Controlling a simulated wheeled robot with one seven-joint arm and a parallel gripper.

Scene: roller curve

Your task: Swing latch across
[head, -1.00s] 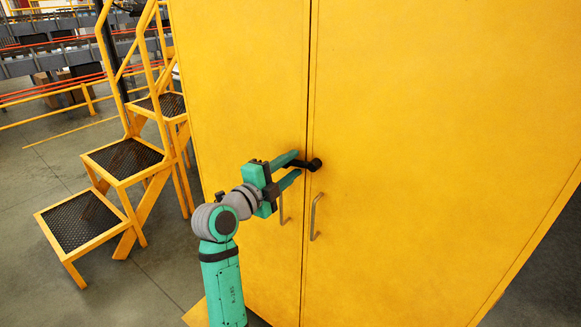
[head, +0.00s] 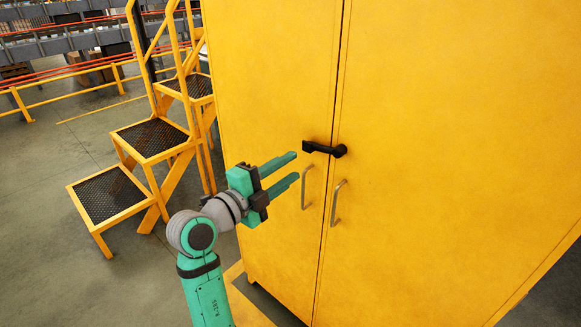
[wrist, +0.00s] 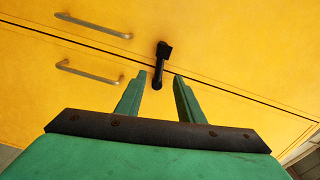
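The black latch (head: 326,149) is on the yellow cabinet (head: 440,120). It lies nearly level across the seam between the two doors, with its round end at the right door and its blocky end over the left door. In the wrist view the latch (wrist: 159,66) also crosses the dark seam, beyond the fingertips. My gripper (head: 296,165) is open and empty, below and left of the latch in the head view. Its two green fingers point towards the doors, with a clear gap between them (wrist: 159,80). The fingers appear apart from the latch.
Two metal door handles, the left (head: 306,187) and the right (head: 337,203), sit below the latch, one on each door. A yellow step ladder (head: 150,138) stands left of the cabinet. Open grey floor (head: 45,270) lies at the left.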

